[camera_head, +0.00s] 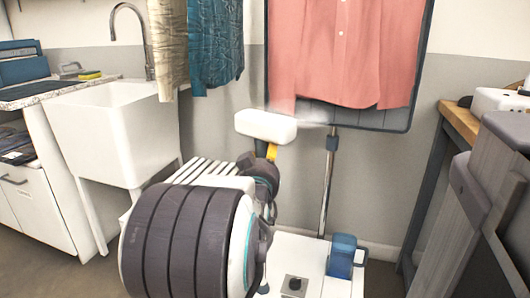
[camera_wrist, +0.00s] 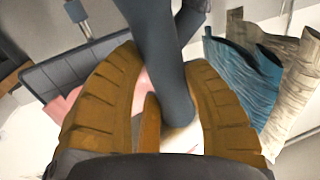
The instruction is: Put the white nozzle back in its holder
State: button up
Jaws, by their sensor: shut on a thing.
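The white nozzle (camera_head: 266,125) is a rounded white head, held up in front of the lower edge of a pink shirt (camera_head: 345,50). My gripper (camera_head: 271,152) is just below it, with one yellow finger showing. In the wrist view my gripper (camera_wrist: 165,62) has its ribbed orange fingers closed around the nozzle's dark grey handle (camera_wrist: 160,30). Part of the white head (camera_wrist: 182,138) shows between the fingers. A blue-grey clip (camera_head: 332,140) sits on a metal pole (camera_head: 326,190) right of the nozzle, apart from it; it may be the holder.
The pole stands by a white base (camera_head: 310,262) with a blue tank (camera_head: 342,255). A dark-framed board (camera_head: 404,118) backs the shirt. Beige (camera_head: 168,45) and teal (camera_head: 215,45) garments hang left, near a white sink (camera_head: 120,130). A wooden-topped table (camera_head: 460,118) and grey case stand right.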

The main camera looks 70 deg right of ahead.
jog(key=shift+f+b, duration=0.35)
jog(key=shift+f, duration=0.85)
dwell(1.4)
jog(key=o, duration=0.9)
jog(key=shift+o, duration=0.2)
jog(key=shift+f, duration=0.1)
jog(key=shift+a+f, duration=0.1)
jog(key=shift+a, duration=0.15)
